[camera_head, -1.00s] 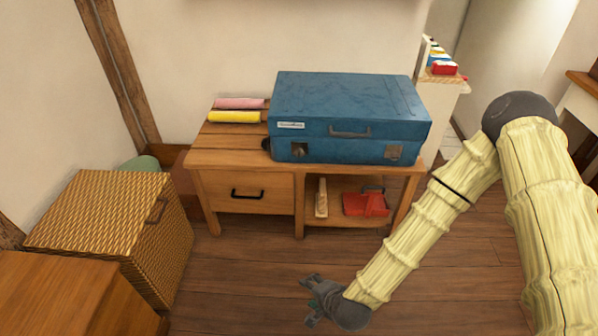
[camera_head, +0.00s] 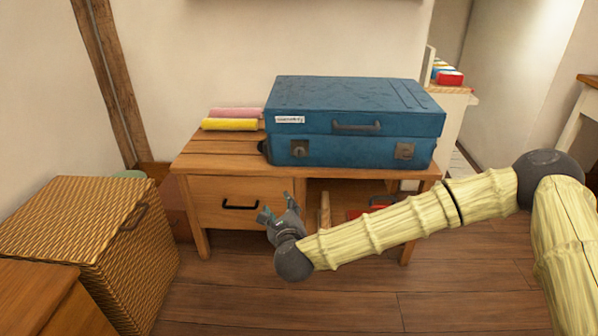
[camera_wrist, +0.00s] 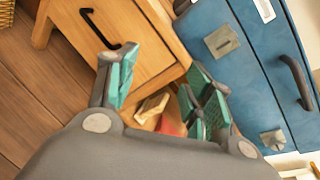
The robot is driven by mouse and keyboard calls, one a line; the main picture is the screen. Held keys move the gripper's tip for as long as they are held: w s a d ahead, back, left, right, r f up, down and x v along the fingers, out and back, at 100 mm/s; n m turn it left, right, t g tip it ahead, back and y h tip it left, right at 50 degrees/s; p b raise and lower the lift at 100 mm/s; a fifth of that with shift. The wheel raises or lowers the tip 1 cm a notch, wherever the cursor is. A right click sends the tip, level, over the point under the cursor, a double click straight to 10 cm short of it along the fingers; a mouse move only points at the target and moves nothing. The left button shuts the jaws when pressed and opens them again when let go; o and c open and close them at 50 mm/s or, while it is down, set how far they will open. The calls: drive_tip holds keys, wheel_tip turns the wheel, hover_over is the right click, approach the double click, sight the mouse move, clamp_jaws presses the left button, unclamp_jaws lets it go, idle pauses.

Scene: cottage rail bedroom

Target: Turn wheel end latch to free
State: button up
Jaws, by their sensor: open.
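A blue suitcase (camera_head: 350,112) lies on the wooden bench. Its front face has a grey left latch plate (camera_head: 299,149), a grey right latch plate (camera_head: 404,151) and a dark handle (camera_head: 356,128) between them. A dark rounded part, perhaps a wheel, shows at its left end. The wrist view shows the left latch (camera_wrist: 223,41) with a thin slot, and the right latch (camera_wrist: 273,140). My gripper (camera_head: 277,206) is open and empty, in front of the bench and below the left latch, touching nothing that I can see. Its teal fingers (camera_wrist: 160,80) are spread in the wrist view.
The bench (camera_head: 215,147) has a drawer with a black handle (camera_head: 240,206) and an open shelf holding a red item (camera_head: 358,213). Pink and yellow rolls (camera_head: 230,125) lie beside the suitcase. A wicker hamper (camera_head: 90,225) stands at left. Floor in front is clear.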

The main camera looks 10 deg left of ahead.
sight(299, 153)
drive_tip(key=w+r+m+t+h+b, duration=0.1)
drive_tip(key=w+r+m+b, duration=0.1)
drive_tip(key=w+m+b, duration=0.1)
drive_tip(key=w+d+r+m+t+h+b, duration=0.1)
drive_tip(key=w+r+m+b, duration=0.1)
drive_tip(key=w+b, duration=0.3)
drive_tip(key=w+d+r+m+t+h+b, duration=0.1)
drive_tip(key=w+m+b, duration=0.3)
drive_tip(key=w, duration=0.5)
drive_tip(key=shift+r, duration=0.6)
drive_tip(key=shift+w+a+r+b, duration=0.15)
drive_tip(key=shift+w+b, duration=0.4)
drive_tip(key=shift+w, duration=0.3)
drive_tip(key=c, duration=1.1)
